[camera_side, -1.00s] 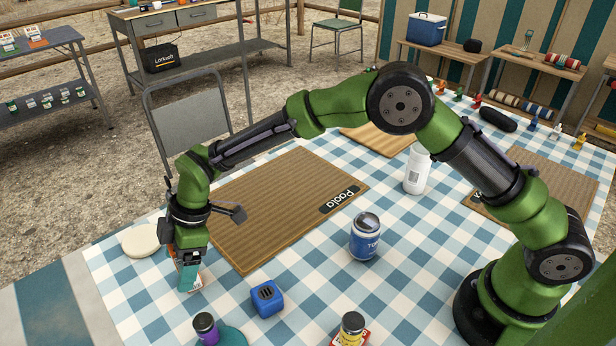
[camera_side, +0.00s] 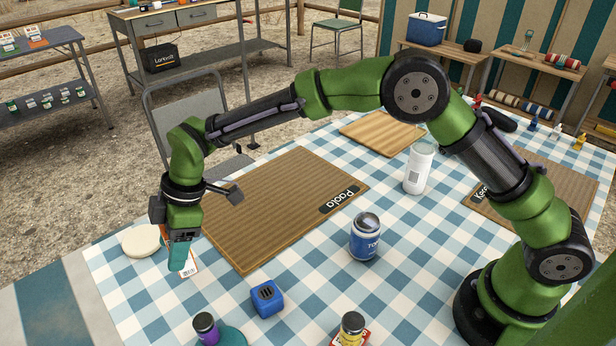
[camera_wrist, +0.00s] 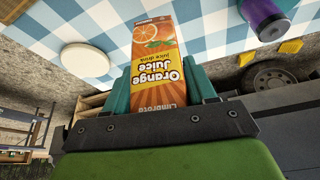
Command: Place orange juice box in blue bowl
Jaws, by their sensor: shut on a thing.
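My gripper (camera_side: 182,256) is over the near left part of the checked cloth, pointing down. In the wrist view its teal fingers are shut on the orange juice box (camera_wrist: 158,68), one on each side. In the side view only a sliver of the box (camera_side: 192,264) shows beside the fingers. No blue bowl can be clearly made out.
A white round item (camera_side: 141,240) lies left of my gripper. A blue cube (camera_side: 267,298), a blue can (camera_side: 365,238) and a white bottle (camera_side: 417,169) stand to the right. A brown placemat (camera_side: 270,215) lies bare behind.

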